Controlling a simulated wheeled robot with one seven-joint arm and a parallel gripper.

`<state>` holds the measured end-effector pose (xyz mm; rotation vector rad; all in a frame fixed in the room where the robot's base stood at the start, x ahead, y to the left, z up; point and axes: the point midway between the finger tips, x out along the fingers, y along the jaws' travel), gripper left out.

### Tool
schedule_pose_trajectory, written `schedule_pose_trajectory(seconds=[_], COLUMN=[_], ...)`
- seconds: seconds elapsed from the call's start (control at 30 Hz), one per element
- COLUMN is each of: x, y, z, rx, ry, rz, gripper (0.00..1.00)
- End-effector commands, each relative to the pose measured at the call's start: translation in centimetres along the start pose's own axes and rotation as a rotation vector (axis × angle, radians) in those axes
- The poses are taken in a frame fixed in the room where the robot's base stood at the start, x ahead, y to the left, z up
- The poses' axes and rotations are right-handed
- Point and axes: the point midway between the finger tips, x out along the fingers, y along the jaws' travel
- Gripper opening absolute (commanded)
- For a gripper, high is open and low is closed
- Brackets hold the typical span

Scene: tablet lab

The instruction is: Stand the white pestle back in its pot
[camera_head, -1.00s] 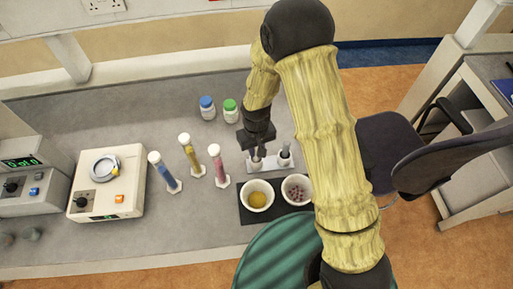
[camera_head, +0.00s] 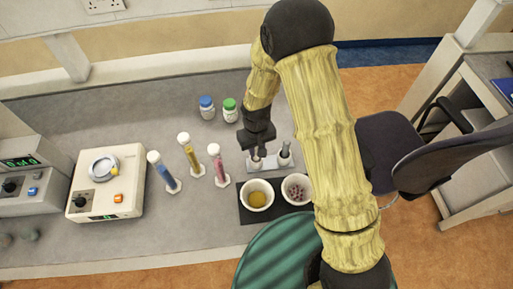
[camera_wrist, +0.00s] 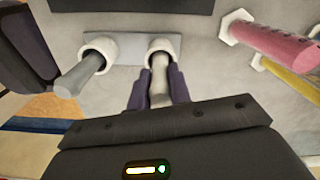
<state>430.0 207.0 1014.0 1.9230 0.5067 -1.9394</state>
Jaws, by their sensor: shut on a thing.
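The white pestle (camera_wrist: 158,84) is between the two fingers of my gripper (camera_wrist: 157,92), which is shut on it. Its far end reaches the mouth of a white pot (camera_wrist: 174,47), and it looks inside the rim; how deep it sits cannot be told. In the head view my gripper (camera_head: 256,147) is right above this pot (camera_head: 256,164), the left one on a pale grey holder (camera_head: 270,165). A grey pestle (camera_wrist: 82,75) stands in the other pot (camera_wrist: 101,44), beside my fingers.
A dark mat (camera_head: 247,215) in front carries a bowl of yellow material (camera_head: 257,195) and a bowl of reddish pieces (camera_head: 297,189). Tubes of blue (camera_head: 164,172), yellow (camera_head: 190,154) and pink (camera_head: 218,165) stand left. Blue-capped (camera_head: 207,108) and green-capped (camera_head: 230,110) bottles stand behind.

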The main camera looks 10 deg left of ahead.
Motion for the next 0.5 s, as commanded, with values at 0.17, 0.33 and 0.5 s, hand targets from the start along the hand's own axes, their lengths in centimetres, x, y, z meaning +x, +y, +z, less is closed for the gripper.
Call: schedule_pose_trajectory(seconds=[0.17,0.33,0.5], x=[0.28,0.38,0.36], y=[-0.02,-0.03,-0.03], z=[-0.01,0.0,0.0], rx=[0.0,0.0,0.0], ry=[0.0,0.0,0.0], rz=[0.0,0.0,0.0], gripper=[0.0,0.0,0.0])
